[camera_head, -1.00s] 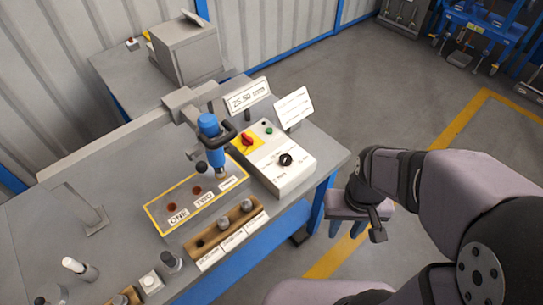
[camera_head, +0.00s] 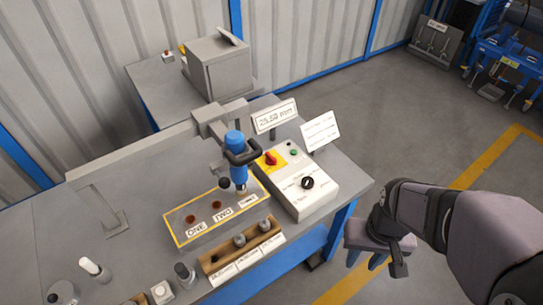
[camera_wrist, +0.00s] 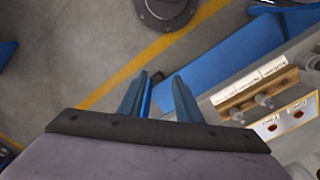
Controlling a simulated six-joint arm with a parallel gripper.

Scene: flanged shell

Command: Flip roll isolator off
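A red rotary switch (camera_head: 271,158) on a yellow plate sits at the back left corner of a pale control box (camera_head: 300,197); I take it as the isolator. Its exact angle is too small to tell. A black knob (camera_head: 308,183) and a green button (camera_head: 293,153) are on the same box. My gripper (camera_head: 365,260) hangs to the right of the box and bench, apart from both, pointing down. In the wrist view my gripper's two blue fingers (camera_wrist: 159,95) are spread with nothing between them.
A blue clamp tool (camera_head: 236,160) stands over a yellow-edged fixture (camera_head: 180,230) left of the box. Two sign plates (camera_head: 274,116) stand behind the box. A wooden holder (camera_head: 212,262) lies in front. Open floor (camera_head: 410,135) lies right of the bench (camera_head: 150,165).

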